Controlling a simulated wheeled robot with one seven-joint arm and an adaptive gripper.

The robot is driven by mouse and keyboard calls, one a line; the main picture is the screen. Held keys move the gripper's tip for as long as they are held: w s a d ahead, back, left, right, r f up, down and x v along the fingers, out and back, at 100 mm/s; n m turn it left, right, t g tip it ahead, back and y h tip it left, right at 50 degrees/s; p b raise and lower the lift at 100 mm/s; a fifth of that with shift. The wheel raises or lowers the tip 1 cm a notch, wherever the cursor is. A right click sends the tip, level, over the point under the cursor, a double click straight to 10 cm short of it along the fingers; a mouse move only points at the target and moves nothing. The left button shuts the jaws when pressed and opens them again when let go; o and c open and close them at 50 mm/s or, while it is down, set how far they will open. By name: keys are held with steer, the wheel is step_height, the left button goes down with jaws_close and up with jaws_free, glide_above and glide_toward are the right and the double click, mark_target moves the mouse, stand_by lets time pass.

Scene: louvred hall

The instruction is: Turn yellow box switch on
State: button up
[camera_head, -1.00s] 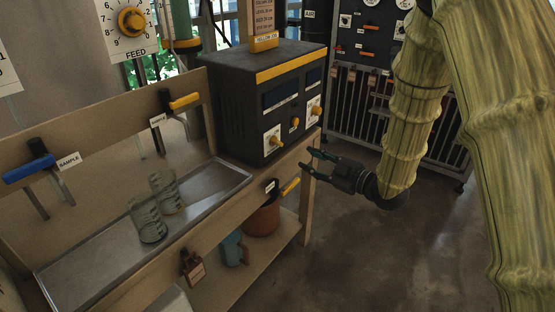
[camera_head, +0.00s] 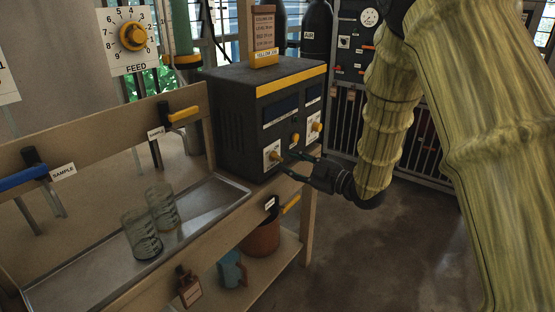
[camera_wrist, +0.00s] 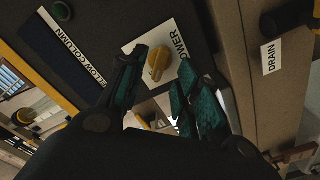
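The dark box with a yellow stripe (camera_head: 240,120) stands on the bench. Its front carries several yellow knobs. The lower left knob (camera_head: 275,156) sits on a white plate. In the wrist view, a yellow knob (camera_wrist: 158,63) sits on a white plate whose partly covered label appears to read "POWER". My gripper (camera_head: 289,163) is open and empty, close in front of the box's lower front. In the wrist view my fingertips (camera_wrist: 160,72) are spread on either side of the knob. I cannot tell if they touch it.
A metal tray (camera_head: 215,195) with two glass beakers (camera_head: 142,232) lies left of the box. A yellow-handled lever (camera_head: 290,204) sticks out from the bench front below my gripper. A dark panel rack (camera_head: 350,60) stands behind. The floor to the right is clear.

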mark_target(280, 159)
steer(key=shift+x, duration=1.45)
steer(key=shift+w+a, duration=0.1)
steer(key=shift+w+a, duration=0.15)
steer(key=shift+a, duration=0.15)
steer(key=shift+c, duration=0.5)
jaws_close()
